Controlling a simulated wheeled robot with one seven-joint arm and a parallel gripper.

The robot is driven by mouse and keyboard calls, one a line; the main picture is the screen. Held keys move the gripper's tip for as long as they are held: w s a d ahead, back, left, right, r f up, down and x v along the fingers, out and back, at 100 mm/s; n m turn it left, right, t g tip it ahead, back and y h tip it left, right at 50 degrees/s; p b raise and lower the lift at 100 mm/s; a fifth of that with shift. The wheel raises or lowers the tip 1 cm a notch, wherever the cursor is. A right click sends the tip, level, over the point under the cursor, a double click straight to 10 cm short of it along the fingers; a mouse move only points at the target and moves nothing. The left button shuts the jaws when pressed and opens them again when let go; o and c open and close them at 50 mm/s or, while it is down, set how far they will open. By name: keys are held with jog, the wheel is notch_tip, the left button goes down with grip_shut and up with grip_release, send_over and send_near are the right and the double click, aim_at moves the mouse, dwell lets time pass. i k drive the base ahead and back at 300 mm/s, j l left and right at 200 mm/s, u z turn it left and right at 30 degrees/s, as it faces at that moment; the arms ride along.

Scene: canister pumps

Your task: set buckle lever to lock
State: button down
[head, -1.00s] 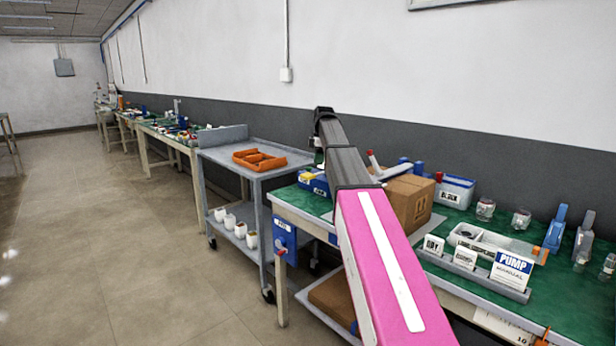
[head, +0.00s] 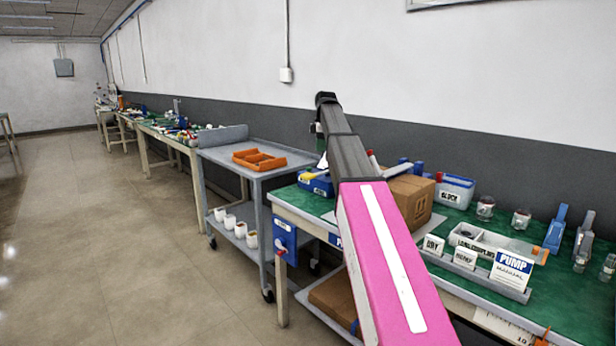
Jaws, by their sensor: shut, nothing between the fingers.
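My arm reaches forward from the bottom centre over the left end of the green-topped bench (head: 560,310). My gripper is not clearly in view; it seems hidden behind my arm's pink and dark grey links. A blue panel (head: 284,238) is fixed at the bench's near-left corner. It carries a small white label and a red handle (head: 281,252) low on its front. I cannot tell whether this handle is the buckle lever, and no lock marking is readable.
A cardboard box (head: 410,198) and a blue-and-white bin (head: 455,190) stand on the bench behind my arm. Labelled cards, a pump manual (head: 512,270), jars and a clear tray are at right. A grey cart (head: 278,175) with an orange tray (head: 259,159) stands left. Floor at left is clear.

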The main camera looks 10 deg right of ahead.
aim_at(379, 172)
jog(key=k, duration=1)
